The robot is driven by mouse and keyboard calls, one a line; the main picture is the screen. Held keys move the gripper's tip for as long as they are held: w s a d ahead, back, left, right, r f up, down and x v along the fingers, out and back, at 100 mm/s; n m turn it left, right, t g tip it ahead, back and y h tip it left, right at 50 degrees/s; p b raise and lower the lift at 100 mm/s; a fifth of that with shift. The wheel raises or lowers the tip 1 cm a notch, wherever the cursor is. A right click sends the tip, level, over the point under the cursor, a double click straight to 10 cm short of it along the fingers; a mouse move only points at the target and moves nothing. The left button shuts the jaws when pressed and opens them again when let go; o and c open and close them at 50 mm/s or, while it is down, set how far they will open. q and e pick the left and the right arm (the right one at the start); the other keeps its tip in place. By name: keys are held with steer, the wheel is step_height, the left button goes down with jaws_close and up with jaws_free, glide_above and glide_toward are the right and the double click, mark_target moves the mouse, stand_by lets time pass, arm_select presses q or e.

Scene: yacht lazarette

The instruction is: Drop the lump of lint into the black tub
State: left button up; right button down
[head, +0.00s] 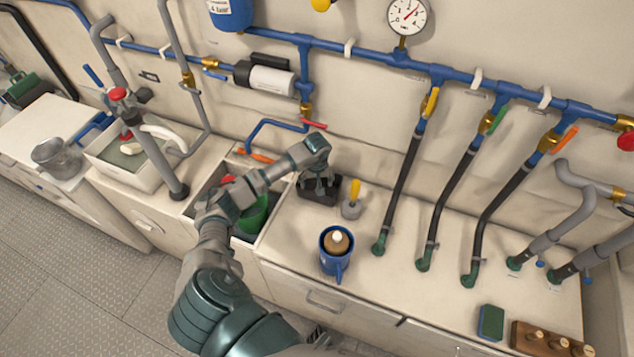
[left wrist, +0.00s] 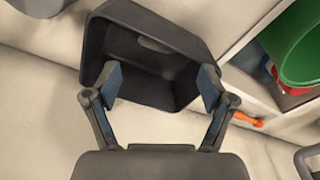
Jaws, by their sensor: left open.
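The black tub (head: 322,198) stands on the white counter beside the sink, below the blue pipework. My left gripper (head: 319,182) is right over it, pointing down, and hides part of its inside. In the left wrist view the tub (left wrist: 100,45) lies just beyond my left gripper (left wrist: 160,82), whose fingers are spread with nothing between them. A small pale oval patch (left wrist: 155,45) shows inside the tub; I cannot tell whether it is the lump of lint or an opening in the wall. No other lint is clear. My right gripper is not in view.
A green container (head: 254,215) stands in the sink to the left. A yellow-handled grey tool (head: 352,205) and a blue mug (head: 335,264) stand right of the tub. Black hoses (head: 399,190) come down further right. Bare counter lies between mug and sponge (head: 491,322).

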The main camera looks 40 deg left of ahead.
arm_select(q)
steer(key=shift+a, duration=0.1)
steer(key=shift+a+r, duration=0.1)
steer(key=shift+r, duration=0.1)
step_height(320, 180, up, 2)
steer(key=shift+w+p, duration=0.1)
steer(key=shift+p, duration=0.5)
step_height(320, 180, up, 11)
steer(key=s+d, duration=0.1)
steer(key=shift+f, duration=0.15)
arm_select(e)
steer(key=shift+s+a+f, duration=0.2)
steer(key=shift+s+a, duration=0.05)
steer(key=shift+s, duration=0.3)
arm_select(q)
steer(key=shift+s, duration=0.1)
steer(key=shift+d, duration=0.1)
